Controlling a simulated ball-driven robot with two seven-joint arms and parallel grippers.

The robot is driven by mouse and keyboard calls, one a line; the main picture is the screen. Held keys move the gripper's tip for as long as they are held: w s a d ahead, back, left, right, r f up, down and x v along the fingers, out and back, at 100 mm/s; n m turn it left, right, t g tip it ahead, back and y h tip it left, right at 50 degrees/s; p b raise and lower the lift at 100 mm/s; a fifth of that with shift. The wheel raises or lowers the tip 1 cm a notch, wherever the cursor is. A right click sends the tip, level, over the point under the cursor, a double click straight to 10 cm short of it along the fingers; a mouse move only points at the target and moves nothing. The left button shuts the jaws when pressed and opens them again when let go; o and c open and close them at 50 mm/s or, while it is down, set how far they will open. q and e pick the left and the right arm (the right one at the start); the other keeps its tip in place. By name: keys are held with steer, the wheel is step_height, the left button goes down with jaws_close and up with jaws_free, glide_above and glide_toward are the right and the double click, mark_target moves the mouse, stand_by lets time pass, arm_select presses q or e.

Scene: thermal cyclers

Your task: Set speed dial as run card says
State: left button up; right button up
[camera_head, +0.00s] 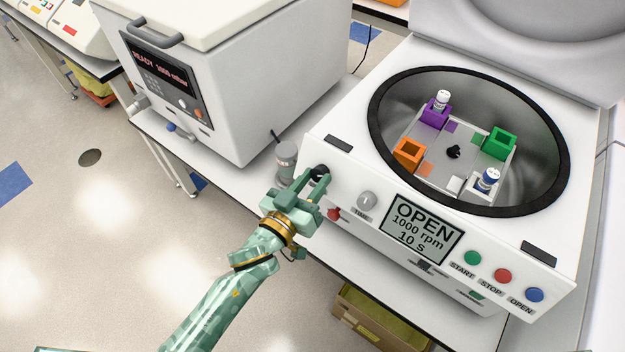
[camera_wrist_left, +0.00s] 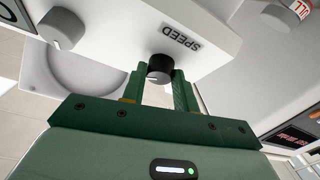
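The black speed dial (camera_wrist_left: 159,68) is on the centrifuge's white front panel, beside the SPEED label (camera_wrist_left: 181,37). It also shows in the head view (camera_head: 320,172), partly behind my fingers. My left gripper (camera_wrist_left: 159,88) has one finger on each side of the dial, with no clear gap seen, so it looks shut on it. In the head view my left gripper (camera_head: 314,184) reaches the panel's left end. The centrifuge display (camera_head: 422,228) reads OPEN, 1000 rpm, 10 s. No run card can be made out. My right gripper is out of view.
A grey time dial (camera_head: 367,201) and a red knob (camera_head: 334,214) are close by. START, STOP and OPEN buttons (camera_head: 503,276) are farther right. The open bowl (camera_head: 395,118) holds coloured buckets. A grey canister (camera_head: 286,160) stands left of the gripper, beside a white machine (camera_head: 245,85).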

arm_select(q)
steer(key=c, duration=0.4)
steer(key=shift+o, duration=0.2)
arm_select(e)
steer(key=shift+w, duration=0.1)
arm_select(q)
steer(key=shift+m, duration=0.3)
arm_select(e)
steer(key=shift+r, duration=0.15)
